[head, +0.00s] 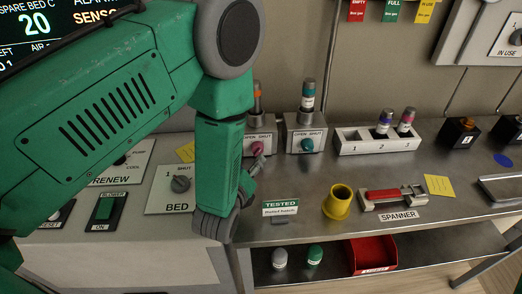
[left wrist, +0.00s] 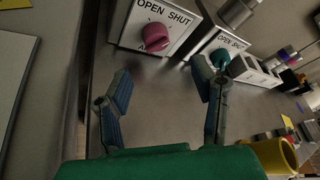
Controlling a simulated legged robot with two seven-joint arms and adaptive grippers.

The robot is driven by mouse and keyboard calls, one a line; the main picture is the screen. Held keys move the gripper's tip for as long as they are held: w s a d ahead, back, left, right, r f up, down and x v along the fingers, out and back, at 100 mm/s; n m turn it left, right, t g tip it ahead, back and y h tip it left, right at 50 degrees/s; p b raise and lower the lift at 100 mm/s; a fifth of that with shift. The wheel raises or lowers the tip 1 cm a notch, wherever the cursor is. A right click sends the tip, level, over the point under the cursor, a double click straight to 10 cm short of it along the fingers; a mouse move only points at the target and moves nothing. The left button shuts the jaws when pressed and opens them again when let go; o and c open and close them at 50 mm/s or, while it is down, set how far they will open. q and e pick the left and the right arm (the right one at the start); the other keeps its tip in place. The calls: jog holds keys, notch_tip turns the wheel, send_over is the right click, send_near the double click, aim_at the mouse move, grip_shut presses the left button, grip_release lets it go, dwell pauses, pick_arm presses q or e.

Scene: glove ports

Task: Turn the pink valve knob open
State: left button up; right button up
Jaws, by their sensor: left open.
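The pink valve knob (head: 258,148) is on a grey box marked OPEN and SHUT at the back of the bench, partly hidden by my left arm in the head view. It shows clearly in the left wrist view (left wrist: 155,37), ahead of the fingertips. I cannot tell its exact setting. My left gripper (left wrist: 162,92) is open and empty, its two fingers spread apart with bare metal bench between them. It is short of the knob and does not touch it. In the head view the gripper (head: 250,178) is just in front of the valve box. My right gripper is not in view.
A teal valve knob (head: 307,145) on a similar box is close on the right. A white rack (head: 378,138) with bottles stands farther right. A yellow cup (head: 338,202) and a spanner holder (head: 394,197) are nearer the front. A BED switch panel (head: 165,195) is on the left.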

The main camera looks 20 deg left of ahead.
aim_at(257, 152)
pick_arm(q)
jog(key=w, duration=0.1)
jog(key=w+a+f, duration=0.1)
jog(key=w, duration=0.1)
jog(key=w+a+f, duration=0.1)
jog(key=w, duration=0.1)
jog(key=shift+w+a+p, duration=0.15)
jog(key=shift+p, duration=0.15)
jog(key=shift+w+d+f, duration=0.15)
jog(key=shift+w+d, duration=0.1)
jog(key=shift+w, duration=0.4)
jog(key=shift+w+d+f, duration=0.1)
jog(key=shift+w+d, duration=0.1)
jog(key=shift+w, duration=0.4)
jog(key=shift+w+d, duration=0.2)
jog(key=shift+d, duration=0.4)
jog(key=shift+a, duration=0.7)
jog(key=c, duration=1.1)
jog(key=shift+a, duration=0.15)
jog(key=shift+c, duration=0.2)
jog(key=shift+d, duration=0.3)
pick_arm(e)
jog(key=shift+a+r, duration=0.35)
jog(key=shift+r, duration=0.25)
